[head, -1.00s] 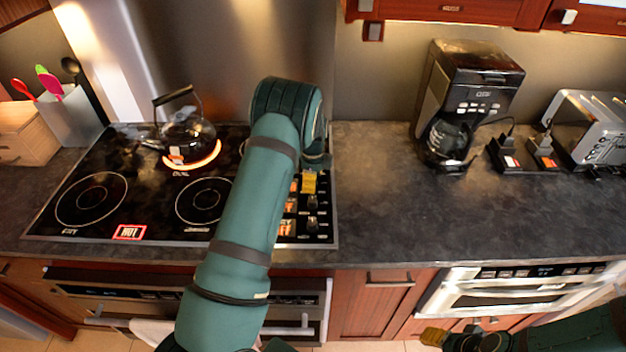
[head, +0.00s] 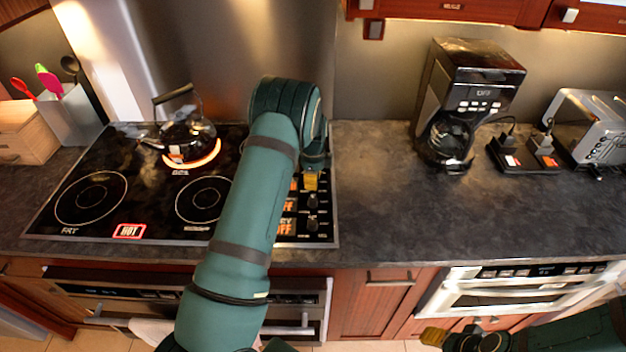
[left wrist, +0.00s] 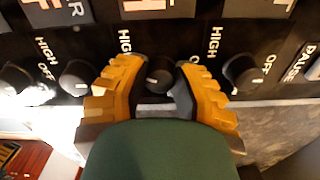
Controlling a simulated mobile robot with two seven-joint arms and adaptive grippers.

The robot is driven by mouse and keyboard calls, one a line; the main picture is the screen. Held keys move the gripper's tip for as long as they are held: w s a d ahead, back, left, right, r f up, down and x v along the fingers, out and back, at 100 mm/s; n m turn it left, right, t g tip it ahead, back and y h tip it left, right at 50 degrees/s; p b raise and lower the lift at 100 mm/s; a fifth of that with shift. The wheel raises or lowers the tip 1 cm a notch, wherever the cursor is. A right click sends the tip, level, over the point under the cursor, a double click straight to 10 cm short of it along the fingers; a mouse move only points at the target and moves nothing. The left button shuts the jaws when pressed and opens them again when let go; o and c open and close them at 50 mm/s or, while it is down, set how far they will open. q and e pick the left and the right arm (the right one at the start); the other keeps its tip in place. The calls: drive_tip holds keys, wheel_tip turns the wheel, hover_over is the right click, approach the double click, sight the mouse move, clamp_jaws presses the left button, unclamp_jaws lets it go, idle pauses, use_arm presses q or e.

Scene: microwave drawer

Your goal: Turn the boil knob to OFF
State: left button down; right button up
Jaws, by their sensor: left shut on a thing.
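My left gripper (head: 310,181) reaches down onto the control panel at the right edge of the cooktop. In the left wrist view its yellow fingers (left wrist: 160,88) close on both sides of a small black knob (left wrist: 159,72) with a white mark. The lettering that would name this knob as the boil knob is not readable. Other black knobs (left wrist: 243,72) sit on either side in the row, marked HIGH and OFF. Under the kettle (head: 184,136) a burner ring (head: 203,160) glows orange. My right gripper (head: 434,337) is low at the right, away from the panel; its jaws are unclear.
The black cooktop (head: 148,205) has a lit HOT sign (head: 129,231) near its front. Clear grey counter (head: 380,215) lies right of the panel. A coffee maker (head: 467,100) and a toaster (head: 592,130) stand farther right. My left arm hides part of the cooktop.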

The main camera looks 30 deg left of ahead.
use_arm(q)
drive_tip(key=n+b, duration=0.1)
drive_tip(key=n, duration=0.3)
drive_tip(key=shift+b, duration=0.4)
drive_tip(key=n+b, duration=0.1)
drive_tip(key=n, duration=0.4)
drive_tip(key=shift+b, duration=0.3)
drive_tip(key=n, duration=0.5)
drive_tip(key=shift+b, duration=0.3)
drive_tip(key=n, duration=0.5)
drive_tip(key=shift+w, duration=0.1)
drive_tip(key=n, duration=0.5)
drive_tip(key=shift+n, duration=0.4)
drive_tip(key=n, duration=0.5)
drive_tip(key=shift+r+p, duration=0.1)
drive_tip(key=shift+p, duration=0.3)
drive_tip(key=n+p, duration=0.1)
drive_tip(key=n, duration=0.4)
drive_tip(key=shift+n, duration=0.4)
drive_tip(key=n+p, duration=0.1)
drive_tip(key=n, duration=0.4)
drive_tip(key=shift+n, duration=0.3)
